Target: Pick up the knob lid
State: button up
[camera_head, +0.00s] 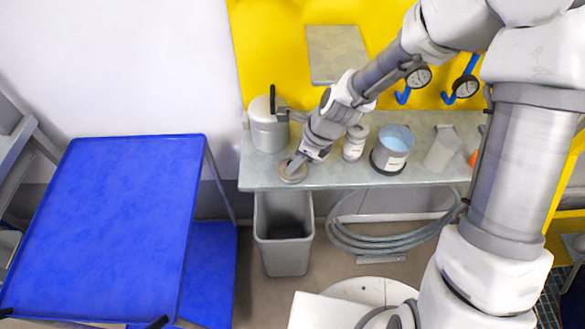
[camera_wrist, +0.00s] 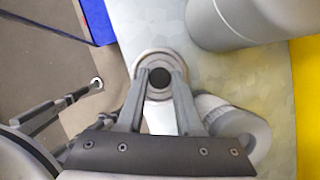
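The knob lid (camera_wrist: 160,54) is a round, pale lid with a dark knob (camera_wrist: 160,78) in the middle, seen from above in the wrist view. In the head view the lid (camera_head: 293,177) lies flat near the front edge of the bench, at its left part. My gripper (camera_wrist: 161,79) is directly over it, pointing down, with one finger on each side of the knob. The fingers look open, with a narrow gap to the knob. The fingers hide part of the lid. In the head view my gripper (camera_head: 295,165) partly covers the lid.
The bench (camera_head: 262,180) also holds a grey pot (camera_head: 268,132) behind the lid, a white jar (camera_head: 355,143), a blue-topped tub (camera_head: 393,150) and a clear container (camera_head: 441,150). A grey bin (camera_head: 285,250) stands below the edge. A blue table (camera_head: 110,220) is at left.

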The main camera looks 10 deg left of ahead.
grip_shut()
jog(key=shift+r+p, duration=0.3)
jog(key=shift+r, duration=0.05)
